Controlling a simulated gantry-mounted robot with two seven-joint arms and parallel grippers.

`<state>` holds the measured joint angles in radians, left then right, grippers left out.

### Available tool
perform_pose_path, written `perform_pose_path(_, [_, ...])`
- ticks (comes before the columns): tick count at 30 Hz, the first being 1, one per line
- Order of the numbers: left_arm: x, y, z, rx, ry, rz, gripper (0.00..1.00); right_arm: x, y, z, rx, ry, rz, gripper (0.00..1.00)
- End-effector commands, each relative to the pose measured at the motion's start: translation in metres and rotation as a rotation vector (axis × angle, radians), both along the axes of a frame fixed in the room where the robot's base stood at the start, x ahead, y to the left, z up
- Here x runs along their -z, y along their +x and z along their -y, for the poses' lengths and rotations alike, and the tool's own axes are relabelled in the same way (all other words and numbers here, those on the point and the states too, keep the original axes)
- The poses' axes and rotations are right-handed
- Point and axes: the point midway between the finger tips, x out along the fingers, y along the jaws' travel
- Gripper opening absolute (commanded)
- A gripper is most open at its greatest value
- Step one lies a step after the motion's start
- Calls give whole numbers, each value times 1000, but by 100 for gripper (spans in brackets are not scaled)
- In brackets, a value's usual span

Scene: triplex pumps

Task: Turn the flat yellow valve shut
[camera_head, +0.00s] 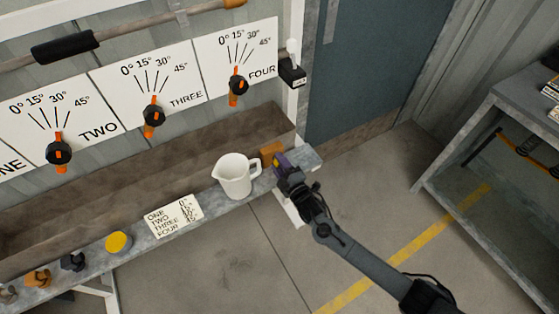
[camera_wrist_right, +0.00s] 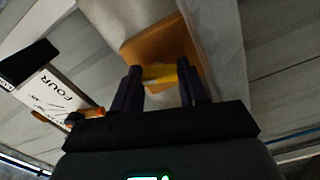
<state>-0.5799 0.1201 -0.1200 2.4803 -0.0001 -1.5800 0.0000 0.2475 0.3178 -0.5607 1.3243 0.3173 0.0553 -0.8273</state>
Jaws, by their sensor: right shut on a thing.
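My right gripper (camera_head: 279,166) is at the right end of the narrow grey ledge, beside an orange-brown block (camera_head: 271,149). In the right wrist view its dark fingers (camera_wrist_right: 161,84) are shut on the flat yellow valve (camera_wrist_right: 160,73), which shows as a short yellow bar between them. The orange-brown block (camera_wrist_right: 160,45) lies just beyond the bar. The valve's body and its angle are mostly hidden by the fingers. My left gripper is not in view.
A white jug (camera_head: 235,177) stands on the ledge close left of my right gripper. A white label card (camera_head: 174,216) and a round yellow-topped knob (camera_head: 118,242) are farther left. Dial panels with orange pointers (camera_head: 153,115) hang behind.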

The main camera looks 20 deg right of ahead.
Motion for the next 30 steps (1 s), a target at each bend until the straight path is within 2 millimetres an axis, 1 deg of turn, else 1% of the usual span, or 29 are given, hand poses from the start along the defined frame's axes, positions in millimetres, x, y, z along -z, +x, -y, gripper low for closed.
perform_pose_path(1, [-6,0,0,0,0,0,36,-3,0,0,0,-39,7,12])
perform_pose_path(3, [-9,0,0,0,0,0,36,-3,0,0,-1,-94,16,12])
perform_pose_path(12, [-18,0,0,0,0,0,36,-1,0,0,0,-256,42,12])
perform_pose_path(19, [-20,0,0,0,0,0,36,-1,0,0,0,-309,53,12])
perform_pose_path(30, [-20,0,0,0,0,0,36,0,0,0,0,-319,55,12])
